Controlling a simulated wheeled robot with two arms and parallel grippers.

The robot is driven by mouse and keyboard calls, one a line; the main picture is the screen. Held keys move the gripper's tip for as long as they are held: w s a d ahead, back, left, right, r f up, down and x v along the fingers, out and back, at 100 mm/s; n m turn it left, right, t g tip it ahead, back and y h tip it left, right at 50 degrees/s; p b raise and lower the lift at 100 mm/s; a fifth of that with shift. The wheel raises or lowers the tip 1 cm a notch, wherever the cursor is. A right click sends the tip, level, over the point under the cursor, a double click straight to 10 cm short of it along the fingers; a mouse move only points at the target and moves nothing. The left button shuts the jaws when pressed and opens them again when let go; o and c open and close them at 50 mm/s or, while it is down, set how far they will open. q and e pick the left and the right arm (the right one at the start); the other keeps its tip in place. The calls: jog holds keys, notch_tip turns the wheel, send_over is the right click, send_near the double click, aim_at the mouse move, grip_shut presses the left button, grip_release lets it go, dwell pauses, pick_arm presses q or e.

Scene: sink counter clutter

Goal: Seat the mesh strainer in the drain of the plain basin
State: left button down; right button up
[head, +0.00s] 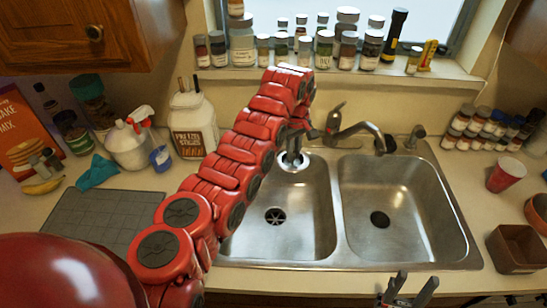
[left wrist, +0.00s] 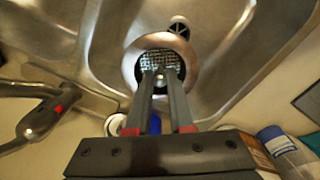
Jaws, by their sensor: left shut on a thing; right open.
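My left gripper (head: 294,150) is shut on the mesh strainer (head: 291,164), a round metal ring with a mesh middle. It holds it above the back edge of the left basin (head: 305,215). In the left wrist view the fingers (left wrist: 161,78) grip the centre of the strainer (left wrist: 131,64). The left basin's drain (head: 275,215) shows a cross pattern; part of it shows beyond the strainer in the left wrist view (left wrist: 179,27). The right basin (head: 410,210) has a plain dark round drain (head: 380,219). Both drains look uncovered. My right gripper (head: 404,291) is open and empty at the front edge.
The faucet (head: 355,130) stands behind the sink, close right of my left gripper. Jars and a flashlight (head: 394,36) line the sill. A white jug (head: 194,125), spray bottle (head: 127,147) and grey mat (head: 95,218) are left. A red cup (head: 504,175) is right. Both basins look empty.

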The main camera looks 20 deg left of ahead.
pick_arm(q)
jog(key=n+p, duration=0.1)
jog(key=n, duration=0.1)
jog(key=s+f+n+p, duration=0.1)
jog(key=n+p, duration=0.1)
jog(key=shift+s+a+f, duration=0.1)
jog(key=shift+a+f, duration=0.05)
jog(key=shift+a, duration=0.05)
jog(key=s+a+f+n+p, duration=0.1)
jog(key=n, duration=0.1)
jog(key=s+a+f+n+p, duration=0.1)
jog(key=n, duration=0.1)
jog(key=s+a+f+n+p, duration=0.1)
jog(key=n, duration=0.1)
jog(key=shift+a+f, duration=0.15)
jog(key=shift+a, duration=0.2)
notch_tip(320, 180, down, 21)
jog(key=b, duration=1.3)
